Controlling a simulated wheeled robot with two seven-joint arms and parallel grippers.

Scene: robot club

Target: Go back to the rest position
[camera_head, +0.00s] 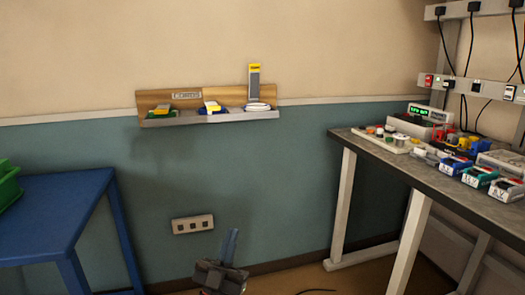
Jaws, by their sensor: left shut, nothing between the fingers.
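My left gripper (232,240) shows at the bottom centre of the head view. Its dark body is low in the picture and its narrow bluish fingers point up, closed together with nothing held. It appears in front of the lower teal wall, apart from the shelf and both tables. My right gripper is out of view.
A wall shelf (225,118) holds several small items, including a tall grey and yellow one (254,80). A blue table (60,200) with a green bin (8,185) stands at left. A workbench (440,178) crowded with bins and devices stands at right.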

